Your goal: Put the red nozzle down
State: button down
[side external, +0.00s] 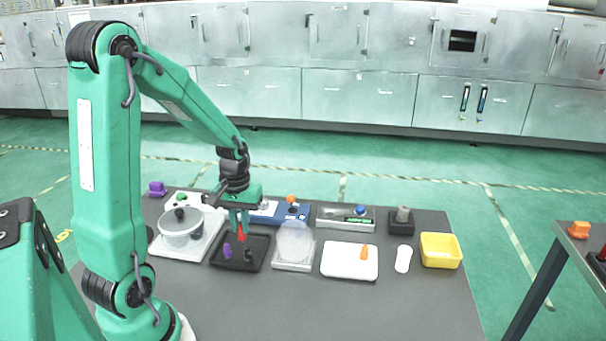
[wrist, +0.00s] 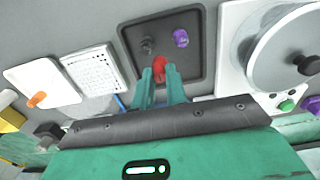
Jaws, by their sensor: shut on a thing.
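My gripper (side external: 238,219) is shut on the red nozzle (side external: 241,234). It holds the nozzle over the black tray (side external: 259,263). In the wrist view the red nozzle (wrist: 160,66) shows between the tips of my fingers (wrist: 160,72), with the black tray (wrist: 196,84) beneath. A purple nozzle (side external: 227,251) and a dark nozzle (side external: 248,255) stand in the tray, and both also show in the wrist view. I cannot tell whether the red nozzle touches the tray floor.
A pot on a white scale (side external: 200,248) stands left of the tray. A clear round dish (side external: 295,242) is to its right. Farther right are a white tray (side external: 340,270) with an orange nozzle (side external: 364,252), a white cylinder (side external: 403,259) and a yellow bin (side external: 440,263). Devices line the back.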

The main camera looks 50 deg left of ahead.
jog(key=shift+a+f, duration=0.4)
jog(key=shift+a, duration=0.3)
jog(key=shift+f, duration=2)
jog(key=shift+f, duration=0.15)
jog(key=c, duration=1.4)
grip_release()
jog(key=shift+r, duration=0.2)
notch_tip(320, 180, up, 12)
